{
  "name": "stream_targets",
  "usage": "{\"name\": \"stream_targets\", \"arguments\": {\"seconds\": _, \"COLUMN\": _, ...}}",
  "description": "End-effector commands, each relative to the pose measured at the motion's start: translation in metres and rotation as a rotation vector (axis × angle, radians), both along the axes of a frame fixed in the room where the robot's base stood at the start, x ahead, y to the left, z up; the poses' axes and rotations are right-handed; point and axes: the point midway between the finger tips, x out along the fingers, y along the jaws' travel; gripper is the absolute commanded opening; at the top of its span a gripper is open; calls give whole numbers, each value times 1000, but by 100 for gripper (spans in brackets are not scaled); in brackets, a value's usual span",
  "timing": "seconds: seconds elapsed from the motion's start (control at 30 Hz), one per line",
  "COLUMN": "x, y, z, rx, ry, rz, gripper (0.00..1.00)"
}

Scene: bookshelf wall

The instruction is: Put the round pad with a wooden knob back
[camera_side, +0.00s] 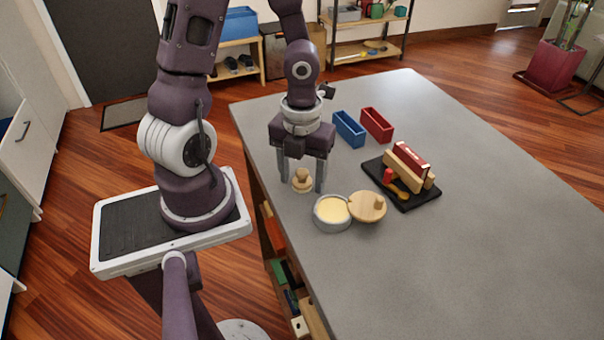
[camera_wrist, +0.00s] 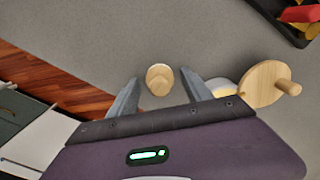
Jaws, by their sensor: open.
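A small round pad with a wooden knob (camera_side: 302,181) stands upright on the grey table near its left edge. It also shows in the wrist view (camera_wrist: 159,80). My gripper (camera_side: 302,187) points down with its fingers open, one on each side of the pad; I see gaps between the fingers and the knob. A round grey pot (camera_side: 320,222) with pale yellow contents stands just in front and to the right. A round wooden lid with a knob (camera_side: 367,208) leans at the pot's right side and also shows in the wrist view (camera_wrist: 262,84).
A black tray (camera_side: 407,204) holds wooden blocks, a red-topped piece and small red and yellow items. A blue bin (camera_side: 349,128) and a red bin (camera_side: 377,125) stand behind it. The right and front of the table (camera_side: 460,270) are clear. The table edge is close on the left.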

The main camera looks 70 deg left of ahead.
Motion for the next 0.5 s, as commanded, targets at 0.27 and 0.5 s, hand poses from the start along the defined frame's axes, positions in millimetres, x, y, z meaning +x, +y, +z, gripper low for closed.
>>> {"name": "stream_targets", "arguments": {"seconds": 0.27, "x": 1, "y": 2, "z": 17, "rx": 1, "ry": -6, "rz": 7, "gripper": 58}}
{"name": "stream_targets", "arguments": {"seconds": 0.5, "x": 1, "y": 3, "z": 56, "rx": 6, "ry": -6, "rz": 10, "gripper": 58}}
